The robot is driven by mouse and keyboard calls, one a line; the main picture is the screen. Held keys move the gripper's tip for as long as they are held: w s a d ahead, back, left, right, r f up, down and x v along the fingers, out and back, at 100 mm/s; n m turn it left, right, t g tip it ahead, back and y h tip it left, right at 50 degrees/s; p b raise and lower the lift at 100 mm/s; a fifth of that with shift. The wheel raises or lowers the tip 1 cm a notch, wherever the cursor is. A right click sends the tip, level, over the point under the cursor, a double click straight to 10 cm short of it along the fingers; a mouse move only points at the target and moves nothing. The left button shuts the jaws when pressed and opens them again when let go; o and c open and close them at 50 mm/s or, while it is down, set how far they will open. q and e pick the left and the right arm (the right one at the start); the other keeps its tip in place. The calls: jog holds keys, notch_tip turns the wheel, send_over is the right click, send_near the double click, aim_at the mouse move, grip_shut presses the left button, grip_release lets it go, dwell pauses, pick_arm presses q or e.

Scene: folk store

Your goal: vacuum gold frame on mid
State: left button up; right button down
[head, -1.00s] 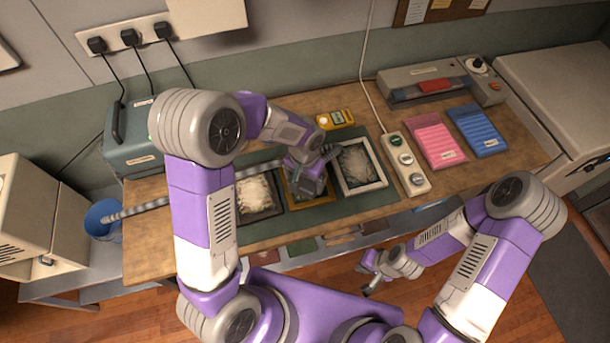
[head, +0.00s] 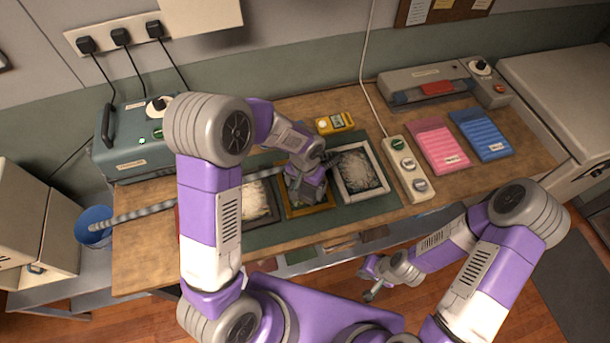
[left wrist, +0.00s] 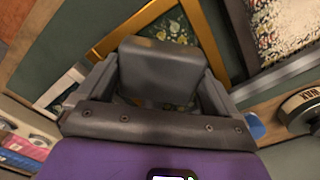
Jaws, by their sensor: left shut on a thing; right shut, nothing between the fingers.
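The gold frame (head: 311,212) lies on the green mat (head: 285,230) between a dark frame (head: 256,208) and a white frame (head: 378,187). My left gripper (head: 308,188) is low over the gold frame and covers much of it. It is shut on the dark grey vacuum nozzle (left wrist: 160,72). In the left wrist view the gold frame's edge (left wrist: 135,27) and a dark floral picture (left wrist: 172,27) show beyond the nozzle. I cannot tell whether the nozzle touches the picture. My right gripper (head: 369,281) is shut and empty, in front of the bench.
A teal machine (head: 128,150) shows a green light at the bench's left end. A power strip (head: 407,168), pink pad (head: 440,147) and blue pad (head: 480,134) lie to the right.

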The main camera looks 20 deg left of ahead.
aim_at(315, 194)
pick_arm(q)
jog(key=shift+w+d, duration=0.1)
jog(key=shift+d, duration=0.35)
jog(key=shift+w+d, duration=0.4)
jog(key=shift+d, duration=0.4)
jog(key=shift+s+d+f, duration=0.1)
jog(key=shift+s+d, duration=0.1)
jog(key=shift+s, duration=0.35)
jog(key=shift+s+d, duration=0.2)
jog(key=shift+s, duration=0.35)
notch_tip(315, 194, up, 3)
jog(key=shift+f+p, duration=0.1)
jog(key=shift+p, duration=0.45)
jog(key=shift+w+r+p, duration=0.15)
jog(key=shift+r+p, duration=0.4)
jog(key=shift+r, duration=0.1)
jog(key=shift+r+p, duration=1.45)
jog(key=shift+r, duration=0.65)
pick_arm(e)
jog(key=r, duration=0.3)
jog(key=s+r, duration=0.1)
jog(key=r, duration=0.1)
jog(key=shift+d, duration=0.1)
pick_arm(q)
jog(key=shift+a+f, duration=0.1)
jog(key=shift+a, duration=0.05)
